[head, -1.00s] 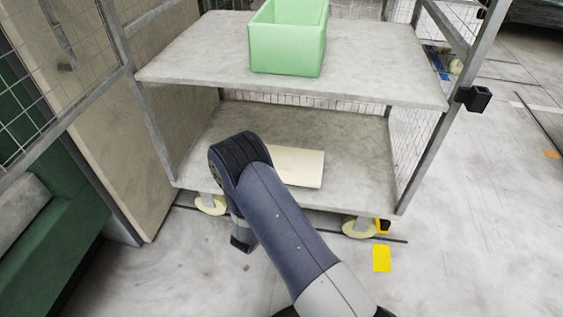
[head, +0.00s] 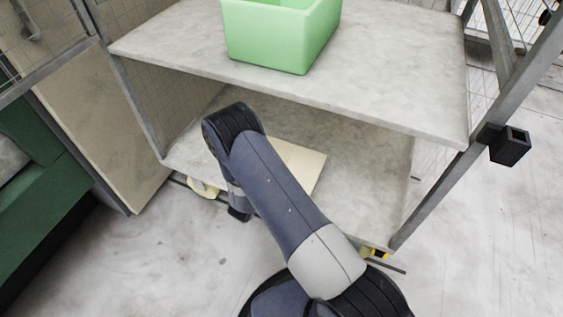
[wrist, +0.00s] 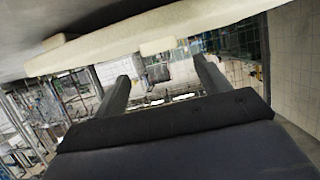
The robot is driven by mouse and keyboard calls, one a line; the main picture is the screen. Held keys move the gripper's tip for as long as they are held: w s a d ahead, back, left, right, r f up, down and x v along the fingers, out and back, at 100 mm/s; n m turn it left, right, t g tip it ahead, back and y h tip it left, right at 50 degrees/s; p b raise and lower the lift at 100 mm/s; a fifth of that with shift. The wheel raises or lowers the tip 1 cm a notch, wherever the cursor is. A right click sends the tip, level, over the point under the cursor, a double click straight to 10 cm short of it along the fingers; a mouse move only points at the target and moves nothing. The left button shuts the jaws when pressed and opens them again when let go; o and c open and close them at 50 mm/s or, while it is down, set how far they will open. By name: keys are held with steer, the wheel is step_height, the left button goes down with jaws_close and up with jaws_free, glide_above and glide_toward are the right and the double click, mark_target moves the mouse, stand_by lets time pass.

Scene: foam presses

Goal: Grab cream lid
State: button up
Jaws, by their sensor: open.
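The cream lid (head: 304,166) is a flat pale slab lying on the lower shelf. My arm covers its left part in the head view. In the wrist view a cream slab (wrist: 150,32), apparently the lid, runs edge-on across the top, beyond the fingertips. My gripper (wrist: 160,70) is open, its two dark fingers apart with nothing between them. The gap between fingers and slab is hard to judge.
A green bin (head: 283,40) stands on the upper shelf (head: 400,100), which overhangs the lower shelf (head: 370,190). Metal posts and mesh panels close the sides. A black bracket (head: 508,146) sits on the right post. The lower shelf right of the lid is bare.

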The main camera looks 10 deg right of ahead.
steer(key=b+x, duration=0.2)
steer(key=x, duration=0.5)
steer(key=shift+w, duration=0.3)
steer(key=shift+c, duration=0.3)
steer(key=c, duration=1)
